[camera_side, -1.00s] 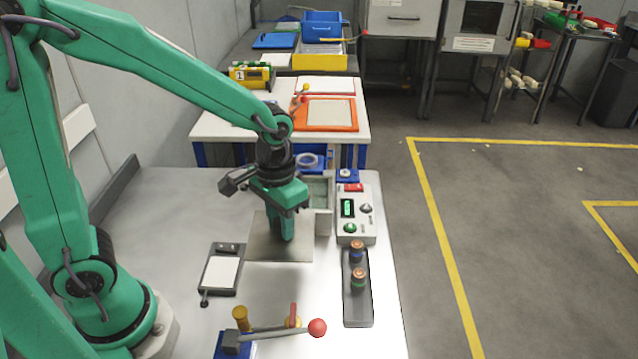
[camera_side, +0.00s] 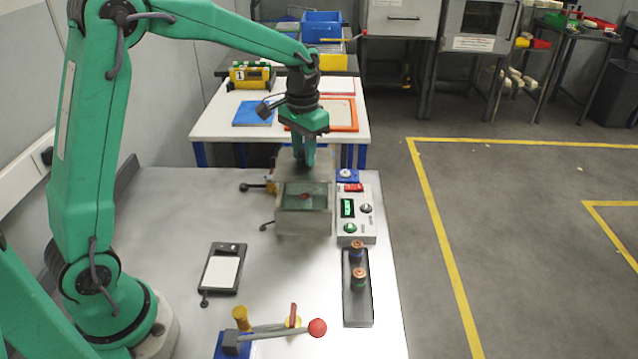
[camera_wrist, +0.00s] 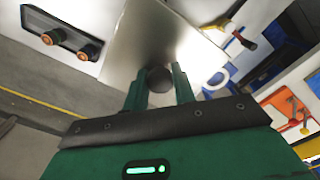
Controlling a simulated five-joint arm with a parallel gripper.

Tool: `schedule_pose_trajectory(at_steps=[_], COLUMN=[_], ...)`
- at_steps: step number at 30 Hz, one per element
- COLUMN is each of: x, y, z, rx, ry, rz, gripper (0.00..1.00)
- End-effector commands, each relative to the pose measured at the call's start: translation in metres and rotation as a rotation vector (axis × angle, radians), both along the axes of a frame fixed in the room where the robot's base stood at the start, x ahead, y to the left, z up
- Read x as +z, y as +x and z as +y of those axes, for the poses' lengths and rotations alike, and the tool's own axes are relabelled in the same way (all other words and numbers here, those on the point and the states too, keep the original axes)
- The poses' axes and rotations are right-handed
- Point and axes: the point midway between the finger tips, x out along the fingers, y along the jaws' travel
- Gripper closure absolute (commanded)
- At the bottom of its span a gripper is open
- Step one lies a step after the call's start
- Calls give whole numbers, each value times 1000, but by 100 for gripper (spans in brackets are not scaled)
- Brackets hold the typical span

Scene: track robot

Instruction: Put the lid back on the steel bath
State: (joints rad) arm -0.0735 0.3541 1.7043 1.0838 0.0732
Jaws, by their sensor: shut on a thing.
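The steel bath (camera_side: 303,222) stands on the steel bench in the side view, its top open with greenish liquid and a small red thing inside. My gripper (camera_side: 303,165) is above the bath's far edge. It is shut on the dark knob (camera_wrist: 158,78) of the lid (camera_wrist: 155,40), a flat steel plate that fills the upper middle of the wrist view. In the side view the lid (camera_side: 286,163) shows as a grey patch around my fingers. Its exact height over the bath is hard to tell.
A control box (camera_side: 356,212) with a green display stands close at the bath's right. Dark levers stick out at its left. A black tray with two cylinders (camera_side: 358,310), a clipboard (camera_side: 222,272) and a red-knobbed lever (camera_side: 317,327) lie nearer. Bench left of the bath is clear.

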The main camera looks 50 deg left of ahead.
Motion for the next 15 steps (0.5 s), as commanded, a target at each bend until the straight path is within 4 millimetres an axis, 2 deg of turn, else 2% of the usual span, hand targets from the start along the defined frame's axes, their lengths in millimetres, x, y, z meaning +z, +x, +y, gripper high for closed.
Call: schedule_pose_trajectory(at_steps=[15], x=[-5], y=[2], z=[2], rx=[0], ry=[0], rz=[0], gripper=[98])
